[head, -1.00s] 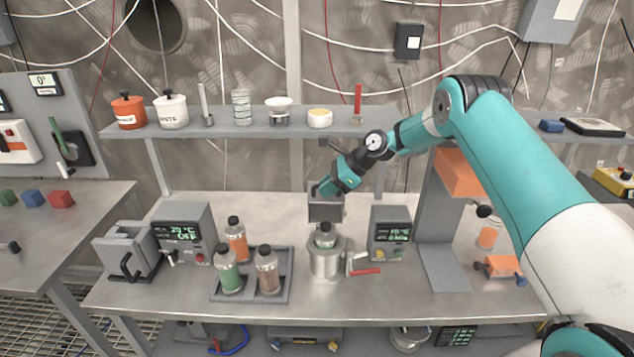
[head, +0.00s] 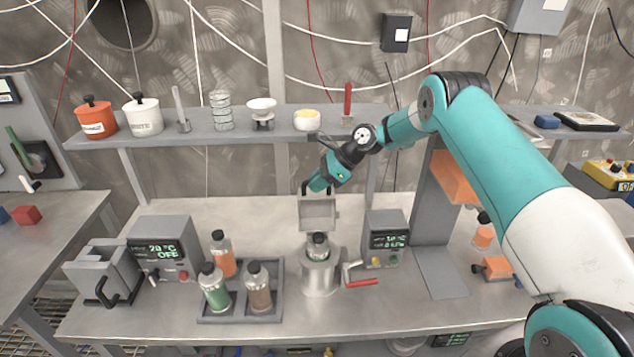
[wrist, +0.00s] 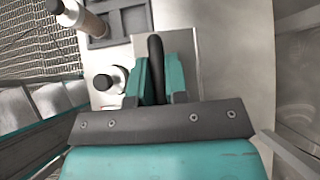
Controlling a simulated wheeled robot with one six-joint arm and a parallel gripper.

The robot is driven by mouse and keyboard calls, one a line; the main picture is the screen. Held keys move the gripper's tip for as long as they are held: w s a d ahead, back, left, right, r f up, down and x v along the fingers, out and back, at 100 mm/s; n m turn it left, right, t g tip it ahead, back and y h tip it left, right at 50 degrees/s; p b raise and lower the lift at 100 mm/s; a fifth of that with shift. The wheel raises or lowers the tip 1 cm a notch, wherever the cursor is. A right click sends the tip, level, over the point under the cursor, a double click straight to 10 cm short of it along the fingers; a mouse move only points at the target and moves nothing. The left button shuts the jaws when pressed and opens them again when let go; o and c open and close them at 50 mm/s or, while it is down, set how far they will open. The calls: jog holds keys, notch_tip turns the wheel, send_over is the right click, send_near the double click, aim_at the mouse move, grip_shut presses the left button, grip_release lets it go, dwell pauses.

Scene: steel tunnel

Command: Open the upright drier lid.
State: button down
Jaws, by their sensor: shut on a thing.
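The upright drier is a steel cylinder (head: 320,277) on the bench, with a dark-capped bottle (head: 318,246) standing in its top. A square grey lid (head: 318,213) stands raised above and behind the bottle. My gripper (head: 313,186) is at the lid's top edge, shut on its dark handle. In the wrist view the handle (wrist: 155,68) sits between the two teal fingers, with the grey lid plate (wrist: 184,62) beside them. The lid's hinge is hidden.
A rack (head: 240,310) with several bottles stands left of the drier. A red-handled lever (head: 360,282) and a display box (head: 386,240) are at its right. The shelf (head: 240,132) with pots and dishes runs behind, close to my arm.

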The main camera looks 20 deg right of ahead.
jog(key=c, duration=1.1)
grip_release()
notch_tip(320, 180, up, 20)
jog(key=shift+b, duration=0.8)
jog(key=shift+a, duration=0.15)
